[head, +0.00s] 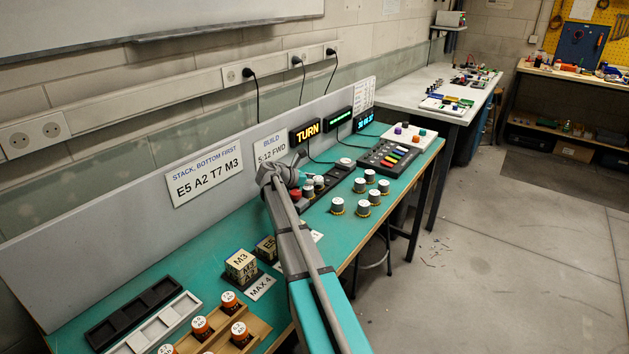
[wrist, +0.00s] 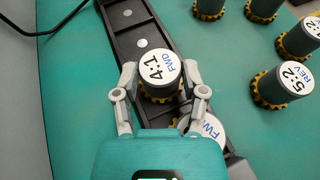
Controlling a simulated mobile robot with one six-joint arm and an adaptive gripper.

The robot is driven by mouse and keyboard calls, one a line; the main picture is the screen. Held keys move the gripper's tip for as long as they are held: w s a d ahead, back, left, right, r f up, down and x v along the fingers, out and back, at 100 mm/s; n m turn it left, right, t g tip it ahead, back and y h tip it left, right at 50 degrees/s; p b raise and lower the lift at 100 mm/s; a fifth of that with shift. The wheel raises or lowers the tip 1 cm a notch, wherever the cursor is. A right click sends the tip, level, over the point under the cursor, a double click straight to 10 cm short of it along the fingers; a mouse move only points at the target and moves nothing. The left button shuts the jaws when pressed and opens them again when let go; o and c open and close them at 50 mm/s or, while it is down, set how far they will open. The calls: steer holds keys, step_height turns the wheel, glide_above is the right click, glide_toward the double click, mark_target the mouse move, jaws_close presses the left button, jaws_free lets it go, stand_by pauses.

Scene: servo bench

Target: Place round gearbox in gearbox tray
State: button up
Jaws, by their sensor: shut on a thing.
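My gripper (wrist: 160,82) is shut on a round gearbox (wrist: 160,66) with a white top marked "4:1 FWD" and a yellow gear at its base. The gearbox is upright over the long black gearbox tray (wrist: 125,18); I cannot tell whether it touches the tray. Another white-topped gearbox (wrist: 205,133), its label partly hidden, is close below it in the wrist view, beside my right finger. Empty tray sections with pale discs show beyond. In the head view my gripper (head: 285,178) is at the tray (head: 343,172), largely hiding the held gearbox.
Several loose gearboxes stand right of the tray, one marked "5:2 REV" (wrist: 290,82). A keypad (head: 391,157) is beyond. Blocks (head: 241,267) and a wooden rack (head: 258,327) are nearer.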

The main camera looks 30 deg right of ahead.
steer(key=o, duration=1.2)
steer(key=shift+r, duration=0.15)
steer(key=shift+a+r+p, duration=0.15)
steer(key=shift+a+p, duration=0.1)
steer(key=shift+p, duration=0.1)
steer(key=shift+p+v, duration=1.25)
steer(key=shift+v, duration=2.25)
